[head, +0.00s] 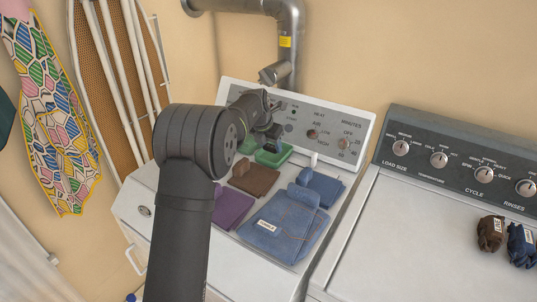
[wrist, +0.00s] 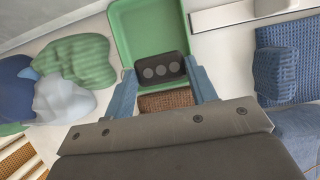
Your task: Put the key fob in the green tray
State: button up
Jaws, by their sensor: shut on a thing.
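The key fob (wrist: 160,70) is black with three round grey buttons, in the wrist view. My gripper (wrist: 162,80) is shut on it, with one blue-grey finger on each side. The green tray (wrist: 183,22) lies just beyond, and the fob overlaps its near edge in this view. I cannot tell the fob's height above it. In the head view the green tray (head: 283,158) sits on the white dryer top, and my gripper (head: 266,133) is just above it. The fob is hard to make out there. The tray's visible inside looks empty.
A brown folded cloth (head: 253,178) lies right in front of the tray. Purple (head: 232,208) and blue (head: 283,224) cloths lie nearer. A green crumpled cloth (wrist: 77,60) lies left of the tray. The control panel (head: 330,128) rises behind it.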

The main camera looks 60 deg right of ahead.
aim_at(267, 151)
jog(key=shift+w+f, duration=0.35)
jog(key=shift+f, duration=1.85)
jog(key=shift+f, duration=0.1)
jog(key=shift+f, duration=0.15)
jog(key=o, duration=0.7)
jog(key=v, duration=1.2)
jog(key=shift+r, duration=0.25)
